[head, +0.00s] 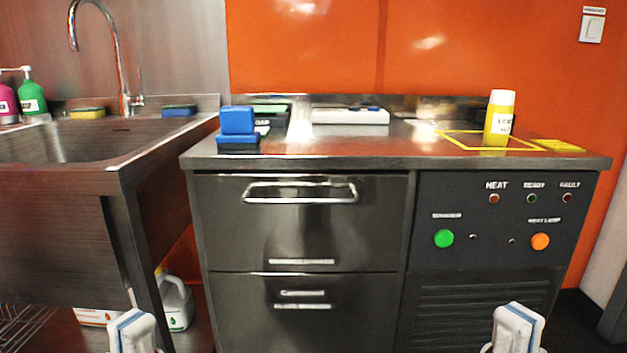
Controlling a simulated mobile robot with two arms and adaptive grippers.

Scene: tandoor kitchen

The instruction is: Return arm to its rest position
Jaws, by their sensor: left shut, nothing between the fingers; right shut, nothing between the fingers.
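My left gripper (132,332) shows at the bottom left edge, in front of the sink's leg and the floor. It is white with a blue stripe, shut and empty. My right gripper (517,329) shows at the bottom right edge, in front of the counter's vented lower panel. It is also white with a blue stripe, shut and empty. Both are cut off by the lower edge of the picture, and neither visibly touches anything. The rest of both arms is out of view.
A steel counter (300,158) with drawers and a control panel (490,240) stands ahead. On it are a blue block (237,121), a white flat case (350,116) and a yellow bottle (499,115) at a yellow outline. A sink (110,160) stands left.

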